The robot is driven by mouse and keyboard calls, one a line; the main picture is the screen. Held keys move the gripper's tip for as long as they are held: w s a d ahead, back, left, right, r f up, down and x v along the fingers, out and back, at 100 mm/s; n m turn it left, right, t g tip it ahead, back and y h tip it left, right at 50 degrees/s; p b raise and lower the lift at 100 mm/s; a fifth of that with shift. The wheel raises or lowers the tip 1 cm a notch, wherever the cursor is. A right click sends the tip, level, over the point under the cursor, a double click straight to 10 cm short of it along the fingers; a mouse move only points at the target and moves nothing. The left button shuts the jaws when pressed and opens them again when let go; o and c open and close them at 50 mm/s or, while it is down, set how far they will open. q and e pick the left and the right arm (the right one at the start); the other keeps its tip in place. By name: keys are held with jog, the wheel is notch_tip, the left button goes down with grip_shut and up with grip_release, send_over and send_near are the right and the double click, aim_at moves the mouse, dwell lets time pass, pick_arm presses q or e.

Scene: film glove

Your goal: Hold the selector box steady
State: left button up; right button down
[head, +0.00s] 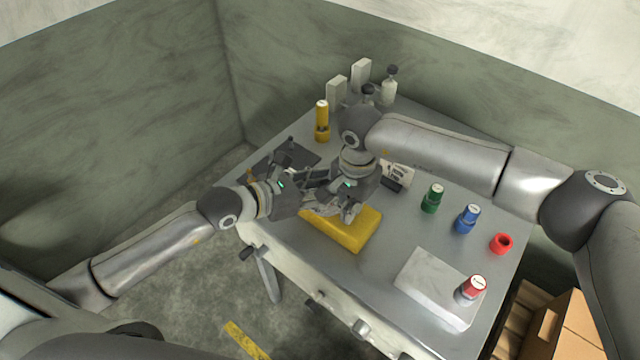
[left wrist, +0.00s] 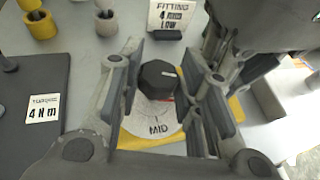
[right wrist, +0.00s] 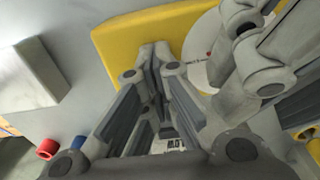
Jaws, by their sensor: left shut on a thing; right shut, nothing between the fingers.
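The selector box is a yellow box (head: 352,236) near the table's front edge; its yellow top also shows in the right wrist view (right wrist: 118,46). It carries a white dial (left wrist: 150,118) marked MID and a dark faceted knob (left wrist: 157,82). My left gripper (head: 318,188) has its fingers on both sides of the knob and is shut on it. My right gripper (head: 347,214) is shut and empty, its fingertips (right wrist: 154,50) over or against the box's edge; I cannot tell if they touch. Both grippers hide part of the box in the head view.
A card (left wrist: 170,18) reads FITTING 4 and LOW. A dark mat (head: 290,158) holds a torque card (left wrist: 43,108).

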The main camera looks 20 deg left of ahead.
pick_arm(q)
jog(key=shift+s+d+f+n+t+y, duration=0.1)
jog(key=shift+s+d+n+t+y, duration=0.3)
jog(key=shift+n, duration=0.3)
jog(key=o, duration=0.7)
jog(key=shift+w+a, duration=0.1)
jog(key=shift+w, duration=0.05)
jog(key=shift+o, duration=0.2)
jog(key=shift+a, duration=0.1)
jog(key=v, duration=1.2)
jog(key=shift+d+r, duration=0.2)
jog(key=shift+r, duration=0.05)
